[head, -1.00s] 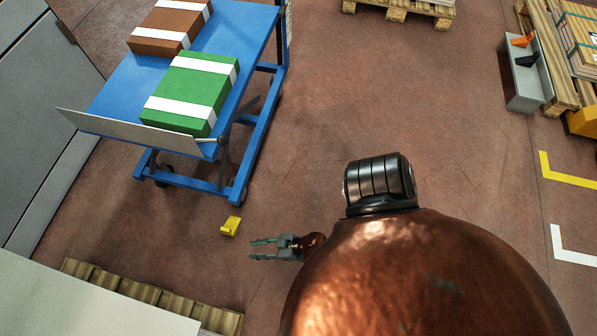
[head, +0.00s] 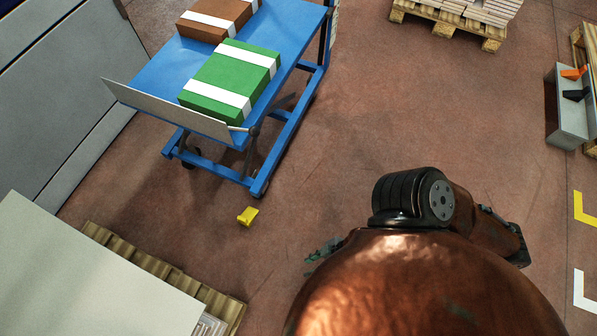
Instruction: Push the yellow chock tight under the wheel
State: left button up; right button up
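The small yellow chock (head: 248,216) lies on the floor in front of the near right corner of the blue cart (head: 228,172). A short strip of floor shows between the chock and the dark wheel (head: 260,190) under that corner; the wheel is mostly hidden by the frame. My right gripper (head: 318,257) is low, to the right of and nearer than the chock, apart from it. Its fingers look spread and empty, but my copper-coloured arm partly covers it. My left gripper is not in view.
Green (head: 230,85) and brown (head: 212,20) boxes with white bands lie on the cart. A pallet (head: 165,262) and pale panel (head: 80,275) stand at lower left. Floor is clear around the chock and right of the cart.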

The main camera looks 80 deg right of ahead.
aim_at(248, 218)
jog(key=z, duration=0.3)
jog(key=k, duration=0.55)
jog(key=z, duration=0.6)
jog(key=k, duration=0.9)
jog(key=z, duration=0.8)
jog(key=i, duration=0.8)
jog(key=z, duration=0.45)
jog(key=i, duration=0.85)
jog(key=u, duration=0.8)
jog(key=i, duration=0.7)
jog(key=u, duration=0.45)
